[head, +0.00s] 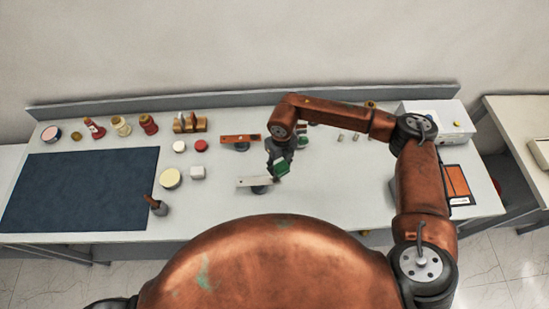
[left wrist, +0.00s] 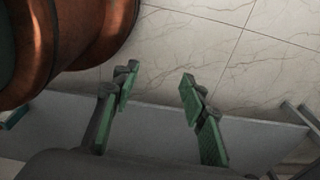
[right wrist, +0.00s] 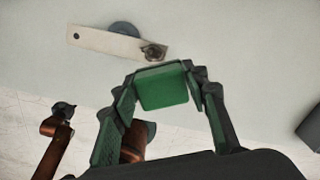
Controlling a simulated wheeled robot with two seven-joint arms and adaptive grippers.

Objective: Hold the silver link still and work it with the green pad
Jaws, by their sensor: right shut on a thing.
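The silver link (head: 254,181) is a flat pale bar on a round dark stand near the front middle of the table. It also shows in the right wrist view (right wrist: 108,42), with a hole at one end and a dark, rough patch at the other. My right gripper (head: 279,168) is shut on the green pad (right wrist: 162,87) and holds it by the link's right end; I cannot tell whether they touch. My left gripper (left wrist: 158,88) is open and empty, over the floor in front of the table. It is not seen in the head view.
An orange bar (head: 240,139) on a stand lies behind the link. A dark blue mat (head: 80,188) covers the table's left side. A cup with a brown-handled tool (head: 158,207), a cream round tin (head: 170,178) and a white block (head: 197,172) stand left of the link.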

